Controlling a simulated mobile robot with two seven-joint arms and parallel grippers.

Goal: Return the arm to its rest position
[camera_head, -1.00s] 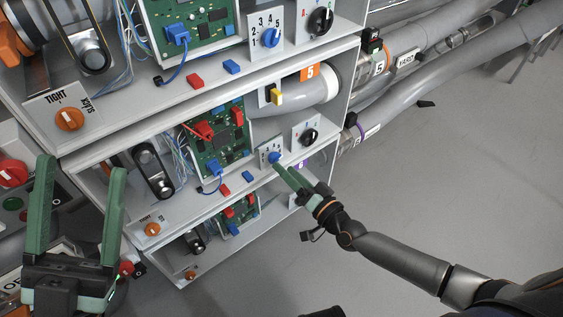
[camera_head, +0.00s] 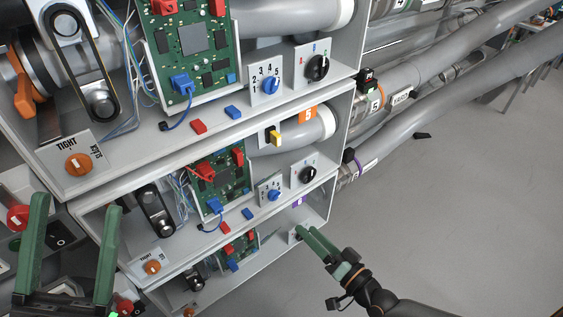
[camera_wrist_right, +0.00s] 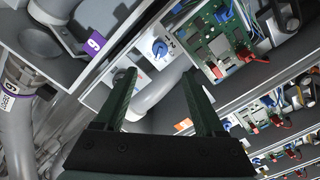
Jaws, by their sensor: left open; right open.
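My right gripper (camera_head: 318,243) is at the lower middle of the head view, in front of the lowest blower bay, at its right end. In the right wrist view my right gripper (camera_wrist_right: 160,85) has its two green fingers apart with nothing between them. Beyond the fingers a blue dial (camera_wrist_right: 160,47) on a white plate shows. In the head view I cannot tell whether the fingertips touch the bay. My left gripper (camera_head: 68,255) is at the lower left, fingers upright, wide apart and empty.
Stacked grey bays hold green circuit boards (camera_head: 190,45), blue dials (camera_head: 271,86), black dials (camera_head: 317,67) and orange knobs (camera_head: 78,163). Grey pipes (camera_head: 440,100) run off to the upper right.

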